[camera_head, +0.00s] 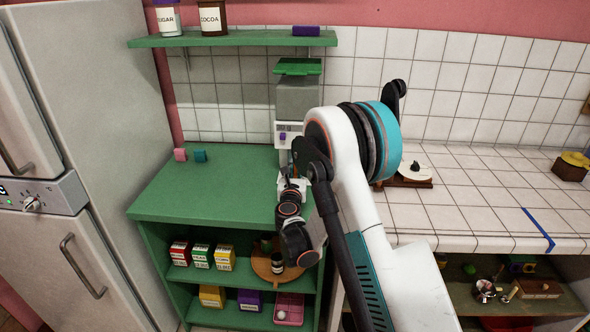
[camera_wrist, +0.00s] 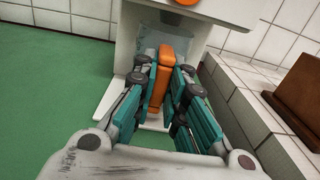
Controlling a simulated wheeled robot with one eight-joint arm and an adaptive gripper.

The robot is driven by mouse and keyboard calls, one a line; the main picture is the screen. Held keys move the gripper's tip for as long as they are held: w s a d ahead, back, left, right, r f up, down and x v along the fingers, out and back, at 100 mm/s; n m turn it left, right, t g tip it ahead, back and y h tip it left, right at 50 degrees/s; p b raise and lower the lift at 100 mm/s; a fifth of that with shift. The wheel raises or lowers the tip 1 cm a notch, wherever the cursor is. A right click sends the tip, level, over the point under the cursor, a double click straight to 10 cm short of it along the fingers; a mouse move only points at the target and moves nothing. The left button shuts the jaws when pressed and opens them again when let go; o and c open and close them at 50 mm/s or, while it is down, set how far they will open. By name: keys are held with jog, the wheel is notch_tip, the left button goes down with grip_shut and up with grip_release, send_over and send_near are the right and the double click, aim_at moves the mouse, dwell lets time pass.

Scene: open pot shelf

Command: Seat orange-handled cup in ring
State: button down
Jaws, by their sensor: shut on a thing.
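The orange handle of the cup (camera_wrist: 161,74) stands upright between my fingers in the wrist view. My gripper (camera_wrist: 166,85) is shut on this handle, with teal finger pads on both sides. The cup body beyond the handle is mostly hidden; a greyish, see-through surface shows behind it, under the white machine's overhang. The machine (camera_head: 297,100) stands at the back of the green counter in the head view, and my gripper (camera_head: 292,186) is in front of it. The ring is not clearly visible, so I cannot tell whether the cup touches it.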

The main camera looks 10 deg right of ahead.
jog(key=shift+w+d+f, duration=0.1)
jog(key=shift+d, duration=0.05)
jog(key=shift+f, duration=0.35)
dwell(0.8)
jog(key=c, duration=1.6)
grip_release()
jog(key=shift+o, duration=0.2)
jog(key=v, duration=0.7)
jog(key=shift+s, duration=0.25)
